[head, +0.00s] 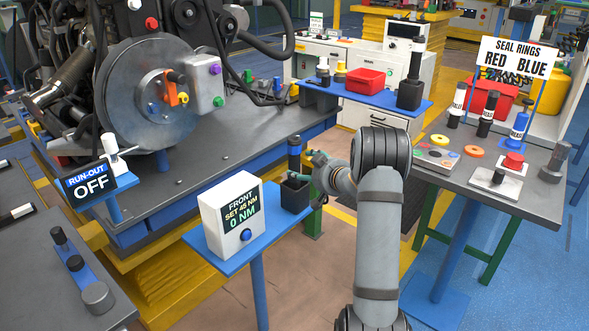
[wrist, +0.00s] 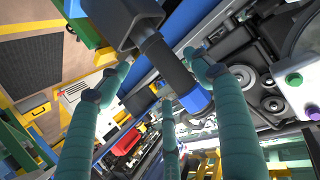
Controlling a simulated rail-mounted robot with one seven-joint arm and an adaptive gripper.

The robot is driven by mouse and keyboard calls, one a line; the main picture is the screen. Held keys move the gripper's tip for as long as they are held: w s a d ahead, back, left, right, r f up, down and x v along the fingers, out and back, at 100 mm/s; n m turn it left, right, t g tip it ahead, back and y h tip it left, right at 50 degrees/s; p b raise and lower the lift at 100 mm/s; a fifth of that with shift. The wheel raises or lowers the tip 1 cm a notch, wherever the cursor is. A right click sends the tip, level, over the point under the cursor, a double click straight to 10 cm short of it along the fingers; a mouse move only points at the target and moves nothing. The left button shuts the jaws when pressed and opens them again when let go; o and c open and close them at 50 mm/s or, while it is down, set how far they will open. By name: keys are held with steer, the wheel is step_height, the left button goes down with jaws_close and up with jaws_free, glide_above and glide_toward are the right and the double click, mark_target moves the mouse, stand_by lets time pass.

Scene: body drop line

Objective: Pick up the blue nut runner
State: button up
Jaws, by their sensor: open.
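The blue nut runner (head: 294,160) stands upright in a black holder (head: 295,196) on the blue shelf beside the torque display. In the wrist view the nut runner (wrist: 196,100) shows a dark grey body with a blue band, its other end in the black square holder (wrist: 121,22). My gripper (head: 314,168) is just right of the nut runner in the head view. In the wrist view its teal fingers (wrist: 161,76) are spread open, with the nut runner showing between them. Whether any finger touches it, I cannot tell.
The white torque display (head: 232,222) reading "FRONT SET 45 NM 0 NM" stands left of the holder. Behind is a blue shelf (head: 350,95) with a red bin (head: 366,80). The seal ring table (head: 540,192) is at right, the large machine with the hub disc (head: 150,95) at left.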

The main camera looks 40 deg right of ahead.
mark_target(299, 165)
steer(key=shift+r+x, duration=0.1)
steer(key=shift+x, duration=1.4)
steer(key=shift+r+x, duration=0.15)
steer(key=shift+x, duration=1.4)
steer(key=shift+w+a, duration=0.1)
steer(key=shift+a, duration=0.05)
steer(key=shift+c, duration=0.9)
steer(key=c, duration=1.4)
steer(key=shift+a, duration=0.1)
steer(key=shift+w+r, duration=0.1)
steer(key=shift+r, duration=0.05)
jaws_close()
